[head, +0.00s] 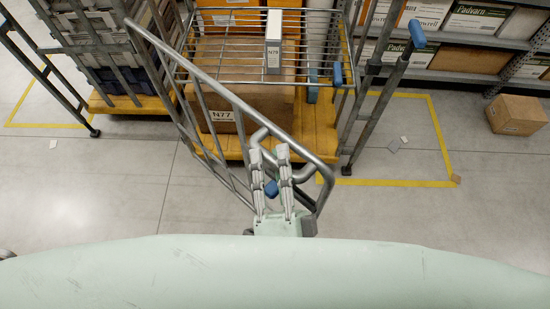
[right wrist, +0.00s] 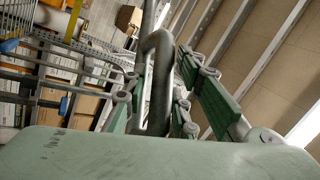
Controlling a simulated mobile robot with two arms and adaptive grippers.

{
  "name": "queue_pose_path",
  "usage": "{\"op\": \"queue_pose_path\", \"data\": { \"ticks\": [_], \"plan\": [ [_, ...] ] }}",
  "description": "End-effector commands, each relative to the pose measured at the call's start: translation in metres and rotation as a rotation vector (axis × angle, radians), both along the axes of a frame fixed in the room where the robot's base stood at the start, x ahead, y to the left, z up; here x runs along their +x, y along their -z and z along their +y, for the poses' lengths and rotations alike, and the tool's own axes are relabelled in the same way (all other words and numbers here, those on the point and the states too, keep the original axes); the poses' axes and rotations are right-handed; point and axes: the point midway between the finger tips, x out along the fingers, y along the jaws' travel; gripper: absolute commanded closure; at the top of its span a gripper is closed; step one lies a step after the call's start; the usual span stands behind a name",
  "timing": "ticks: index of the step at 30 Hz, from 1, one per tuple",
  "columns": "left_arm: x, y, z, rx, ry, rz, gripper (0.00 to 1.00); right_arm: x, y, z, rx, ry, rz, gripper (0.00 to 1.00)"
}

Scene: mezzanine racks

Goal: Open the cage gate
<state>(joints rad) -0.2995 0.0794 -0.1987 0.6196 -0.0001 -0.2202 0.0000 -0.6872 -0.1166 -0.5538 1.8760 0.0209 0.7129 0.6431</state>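The cage gate (head: 232,98) is a grey tubular frame with thin bars. In the head view it slants from the cage's left side out toward me, standing at an angle to the cage front. A bent grey tube with a blue end (head: 271,188) is near its free end. My right gripper (head: 270,157) is at this free end, its two fingers apart. In the right wrist view the grey tube loop (right wrist: 158,85) passes between the spread fingers (right wrist: 160,75); I cannot tell whether they touch it. My left gripper is out of view.
The cage's wire shelf (head: 225,70) holds a white box (head: 273,52) marked 1478. A carton (head: 260,108) marked 1477 sits below on a yellow base (head: 318,125). Yellow floor lines (head: 400,183) flank it. A carton (head: 517,115) lies at right.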

Motion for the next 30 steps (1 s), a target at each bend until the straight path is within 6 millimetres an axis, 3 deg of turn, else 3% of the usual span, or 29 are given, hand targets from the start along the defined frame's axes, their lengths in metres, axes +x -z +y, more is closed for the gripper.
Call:
{"op": "queue_pose_path", "data": {
  "ticks": [8,21,30],
  "plan": [
    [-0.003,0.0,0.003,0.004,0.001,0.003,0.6,-0.011,0.005,-0.001,0.0,-0.002,0.001,0.75],
    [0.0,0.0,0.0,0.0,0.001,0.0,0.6,-0.089,0.039,-0.016,0.0,-0.002,0.003,0.75],
    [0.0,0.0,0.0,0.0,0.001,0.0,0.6,-0.109,0.047,-0.02,0.0,0.0,0.0,0.75]
  ]
}}
